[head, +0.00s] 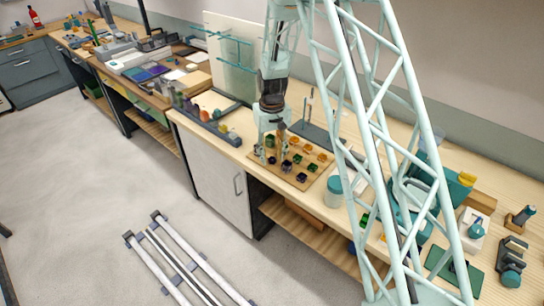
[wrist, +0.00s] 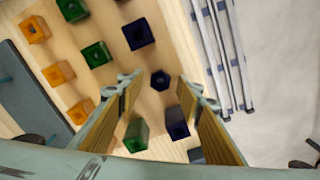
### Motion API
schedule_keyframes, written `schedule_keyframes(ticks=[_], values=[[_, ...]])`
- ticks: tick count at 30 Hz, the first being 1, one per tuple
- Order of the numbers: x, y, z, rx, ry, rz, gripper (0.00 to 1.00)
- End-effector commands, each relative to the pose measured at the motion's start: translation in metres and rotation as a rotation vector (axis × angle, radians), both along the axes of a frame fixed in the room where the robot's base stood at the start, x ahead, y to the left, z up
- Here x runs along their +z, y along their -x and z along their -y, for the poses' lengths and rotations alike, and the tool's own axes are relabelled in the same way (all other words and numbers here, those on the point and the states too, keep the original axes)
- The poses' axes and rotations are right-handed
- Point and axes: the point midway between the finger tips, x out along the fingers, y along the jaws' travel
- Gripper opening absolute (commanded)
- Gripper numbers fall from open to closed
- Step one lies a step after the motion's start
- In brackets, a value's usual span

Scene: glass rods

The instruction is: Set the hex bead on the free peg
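A small dark-blue hex bead (wrist: 159,80) with a hole in it shows in the wrist view, over the light wooden board (wrist: 110,17). My gripper (wrist: 159,90) is open, with one finger on each side of the hex bead and a gap to both. Square beads in orange (wrist: 35,29), green (wrist: 96,54) and dark blue (wrist: 138,34) stand in rows on the board. In the head view my gripper (head: 271,149) points down over the left part of the board (head: 300,187). I cannot make out a bare peg in either view.
A green bead (wrist: 136,134) and a dark-blue bead (wrist: 177,123) are close to the fingers. A dark stand base (head: 316,138) with upright rods is behind the board. A teal-lidded jar (head: 334,190) stands to its right.

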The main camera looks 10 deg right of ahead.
Motion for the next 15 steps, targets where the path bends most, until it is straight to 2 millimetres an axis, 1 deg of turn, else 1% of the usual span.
schedule_keyframes(ticks=[8, 15], values=[[0.003, 0.000, 0.000, 0.000, 0.000, 0.000, 0.33], [0.017, -0.001, 0.000, 0.000, 0.000, 0.003, 0.33]])
